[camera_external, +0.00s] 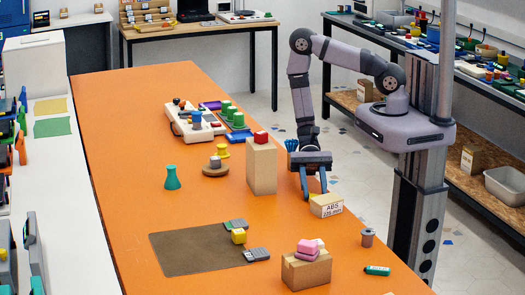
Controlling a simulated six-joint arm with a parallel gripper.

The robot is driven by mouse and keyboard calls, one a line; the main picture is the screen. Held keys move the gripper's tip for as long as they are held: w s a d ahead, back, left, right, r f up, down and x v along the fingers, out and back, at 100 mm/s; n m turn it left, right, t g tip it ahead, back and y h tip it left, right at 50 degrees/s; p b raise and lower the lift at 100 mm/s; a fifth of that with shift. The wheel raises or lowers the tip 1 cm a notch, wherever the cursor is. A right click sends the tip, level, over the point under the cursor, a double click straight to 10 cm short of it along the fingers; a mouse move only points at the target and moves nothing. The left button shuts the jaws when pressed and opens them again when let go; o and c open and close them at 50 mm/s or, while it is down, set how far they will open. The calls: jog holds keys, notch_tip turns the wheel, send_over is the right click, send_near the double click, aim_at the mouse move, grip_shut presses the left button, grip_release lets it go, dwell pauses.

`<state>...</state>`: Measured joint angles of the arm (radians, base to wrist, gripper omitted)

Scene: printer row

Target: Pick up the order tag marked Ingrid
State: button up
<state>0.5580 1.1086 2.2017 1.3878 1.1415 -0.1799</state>
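My gripper (314,188) points down over the right side of the orange table (130,110). Its two blue fingers are apart with nothing visible between them. It is just behind a small tan box labelled ABS (326,206); I cannot tell whether they touch. No name Ingrid is readable anywhere in view. Two small grey flat pieces lie at the dark mat's right side, one at its far corner (235,224) and one at its near corner (256,254). Their markings are too small to read, so I cannot tell whether either is an order tag.
A tall cardboard box (262,168) with a red block on top stands left of my gripper. A yellow cube (239,237) sits by the dark mat (190,250).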

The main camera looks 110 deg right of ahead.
jog(key=shift+c, duration=1.2)
jog(key=shift+r, duration=0.2)
notch_tip(320, 180, up, 10)
jog(key=shift+f+b, duration=0.2)
jog(key=shift+b, duration=0.2)
